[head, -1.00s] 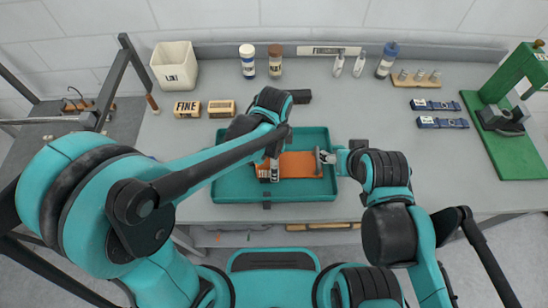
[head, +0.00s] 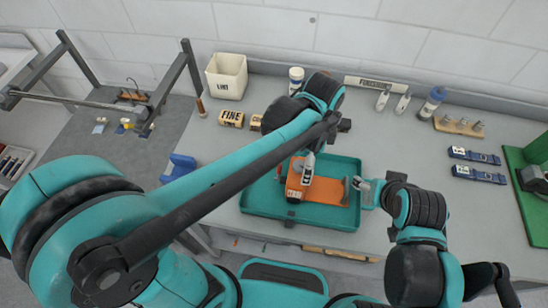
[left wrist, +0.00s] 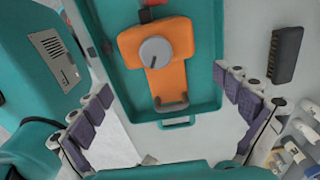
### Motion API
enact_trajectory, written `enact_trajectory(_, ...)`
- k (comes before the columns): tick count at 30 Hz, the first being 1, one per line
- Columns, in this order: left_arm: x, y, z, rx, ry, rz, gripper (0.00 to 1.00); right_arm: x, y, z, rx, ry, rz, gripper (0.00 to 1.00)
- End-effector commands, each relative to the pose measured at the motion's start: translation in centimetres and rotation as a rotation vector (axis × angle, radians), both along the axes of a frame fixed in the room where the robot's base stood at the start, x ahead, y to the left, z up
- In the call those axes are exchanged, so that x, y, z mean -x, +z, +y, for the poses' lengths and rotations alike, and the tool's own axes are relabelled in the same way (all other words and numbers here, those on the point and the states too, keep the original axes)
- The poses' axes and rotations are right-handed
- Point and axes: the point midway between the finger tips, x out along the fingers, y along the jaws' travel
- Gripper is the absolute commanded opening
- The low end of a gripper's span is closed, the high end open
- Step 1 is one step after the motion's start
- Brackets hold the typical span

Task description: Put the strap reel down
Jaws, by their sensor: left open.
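An orange device (head: 322,190) with a round grey dial lies in a teal tray (head: 335,222). I cannot tell whether this is the strap reel. The left wrist view shows the orange device (left wrist: 168,80) from above, with a grey cradle at its lower end. My left gripper (left wrist: 168,115) is open, its purple-grey pads wide apart with nothing between them. In the head view it is over the tray, mostly hidden behind its own arm. My right gripper (head: 362,184) is at the tray's right end, beside the grey cradle; its jaws are too small to read.
Two dark blue strap-like pieces (head: 475,155) lie at the right. A blue block (head: 180,168) is left of the tray. A white bin (head: 226,76), FINE block (head: 231,118), bottles (head: 433,102) and a wooden rack (head: 462,126) stand behind. Bare bench lies right of the tray.

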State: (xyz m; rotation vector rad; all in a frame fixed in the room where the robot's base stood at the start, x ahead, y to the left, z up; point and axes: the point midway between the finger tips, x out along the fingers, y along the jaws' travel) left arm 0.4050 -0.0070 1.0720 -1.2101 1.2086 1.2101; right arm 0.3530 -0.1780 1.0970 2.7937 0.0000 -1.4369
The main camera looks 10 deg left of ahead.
Motion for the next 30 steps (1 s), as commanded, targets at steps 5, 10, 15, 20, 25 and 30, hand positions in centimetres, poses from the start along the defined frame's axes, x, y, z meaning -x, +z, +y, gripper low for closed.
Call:
enact_trajectory(5,0.2,0.7,2.1,0.025,0.14,-0.047,1.0,0.0,0.0,0.0,0.0,0.0,0.0,0.66)
enact_trajectory(10,1.3,2.2,7.6,0.116,0.542,-0.183,1.0,0.0,0.0,0.0,0.0,0.0,0.0,0.66)
enact_trajectory(15,3.0,2.8,13.1,0.256,0.997,-0.329,1.0,0.0,0.0,0.0,0.0,0.0,0.0,0.66)
enact_trajectory(20,4.4,2.7,16.6,0.386,1.319,-0.428,1.0,0.0,0.0,0.0,0.0,0.0,0.0,0.66)
enact_trajectory(25,5.1,2.5,18.3,0.471,1.488,-0.48,1.0,0.0,0.0,0.0,0.0,0.0,0.0,0.66)
enact_trajectory(30,5.2,2.5,18.6,0.489,1.52,-0.489,1.0,0.0,0.0,0.0,0.0,0.0,0.0,0.66)
